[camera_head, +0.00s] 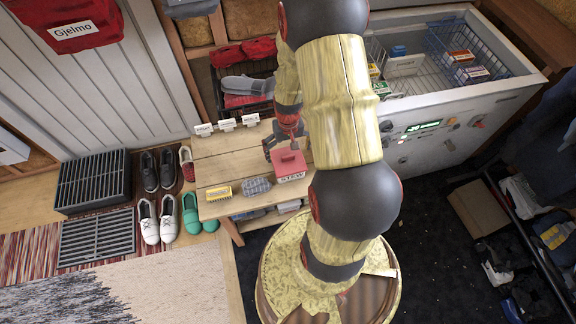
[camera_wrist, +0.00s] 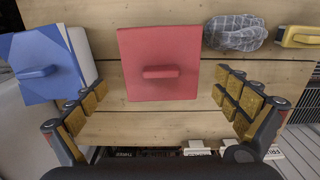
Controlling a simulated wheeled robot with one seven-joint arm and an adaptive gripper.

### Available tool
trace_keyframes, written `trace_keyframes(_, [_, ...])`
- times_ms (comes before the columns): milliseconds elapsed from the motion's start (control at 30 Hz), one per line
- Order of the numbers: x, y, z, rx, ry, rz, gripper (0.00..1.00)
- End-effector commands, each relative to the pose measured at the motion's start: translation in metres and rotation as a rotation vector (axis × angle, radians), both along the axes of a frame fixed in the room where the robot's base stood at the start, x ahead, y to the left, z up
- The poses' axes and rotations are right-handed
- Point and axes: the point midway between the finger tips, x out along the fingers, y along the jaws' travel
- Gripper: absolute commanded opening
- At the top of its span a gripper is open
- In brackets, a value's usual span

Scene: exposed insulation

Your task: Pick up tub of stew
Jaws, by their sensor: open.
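The tub of stew (camera_head: 290,166) is a small tub with a red lid and a white side lettered STEW. It stands on the wooden bench (camera_head: 215,172), near the bench's right end. In the wrist view its red lid (camera_wrist: 160,63) with a raised handle lies ahead of and between the fingers. My gripper (camera_head: 283,148) is at the tub in the head view, partly hidden by my arm. In the wrist view my gripper (camera_wrist: 168,105) is open, with one finger on each side and nothing held.
A blue-lidded tub (camera_wrist: 45,68) stands left of the red lid in the wrist view. A grey patterned bundle (camera_head: 257,186) and a yellow brush-like item (camera_head: 219,192) lie on the bench. Small white label cards (camera_head: 227,124) line its back edge. A chest freezer (camera_head: 450,95) stands at right.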

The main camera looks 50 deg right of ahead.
Motion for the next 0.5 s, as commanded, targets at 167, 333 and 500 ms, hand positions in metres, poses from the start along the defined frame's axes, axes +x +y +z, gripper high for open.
trace_keyframes(167, [-0.001,0.001,-0.016,0.000,0.001,0.001,1.00])
trace_keyframes(333, [-0.002,0.003,-0.042,0.001,0.002,0.001,1.00])
trace_keyframes(500, [-0.001,0.003,-0.054,0.000,-0.001,0.001,1.00])
